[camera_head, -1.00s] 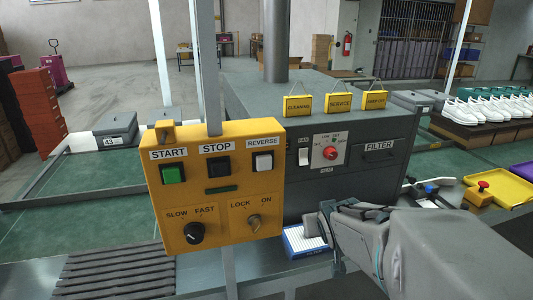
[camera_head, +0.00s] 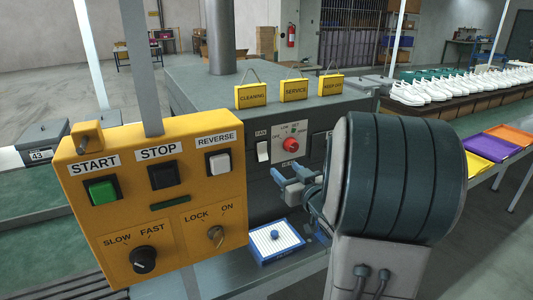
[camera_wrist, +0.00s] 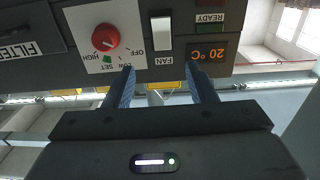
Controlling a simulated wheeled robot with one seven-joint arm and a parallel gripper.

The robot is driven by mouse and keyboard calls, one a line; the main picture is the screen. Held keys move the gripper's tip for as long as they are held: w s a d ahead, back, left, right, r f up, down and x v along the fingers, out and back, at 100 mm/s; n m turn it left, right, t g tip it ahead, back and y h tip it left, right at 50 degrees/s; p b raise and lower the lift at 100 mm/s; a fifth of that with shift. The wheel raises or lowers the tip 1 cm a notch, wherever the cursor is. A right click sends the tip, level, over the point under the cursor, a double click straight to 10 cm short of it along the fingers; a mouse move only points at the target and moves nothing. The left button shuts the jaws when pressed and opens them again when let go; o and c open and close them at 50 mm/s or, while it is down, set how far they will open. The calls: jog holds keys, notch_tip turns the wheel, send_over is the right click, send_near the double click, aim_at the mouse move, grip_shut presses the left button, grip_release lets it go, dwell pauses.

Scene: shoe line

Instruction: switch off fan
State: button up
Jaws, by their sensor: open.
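The fan switch (camera_head: 263,151) is a white rocker on the dark grey machine box, under a FAN label, left of a red knob (camera_head: 291,144). It also shows in the wrist view (camera_wrist: 161,34), where the picture is upside down and the FAN label is below it. Its rocker position is hard to tell. My gripper (camera_head: 281,184) is open and empty, in front of the box, a little below the switch. In the wrist view its two blue fingers (camera_wrist: 163,84) point toward the panel, with the switch between their lines and apart from them.
A yellow control box (camera_head: 160,205) with START, STOP and REVERSE buttons stands close at the left. Yellow signs (camera_head: 294,90) stand on the machine top. White shoes (camera_head: 440,92) line the right.

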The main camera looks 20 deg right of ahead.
aim_at(263, 150)
jog(key=w, duration=0.4)
jog(key=w+p, duration=0.1)
jog(key=w, duration=0.7)
jog(key=shift+a+p, duration=0.3)
jog(key=shift+a, duration=0.1)
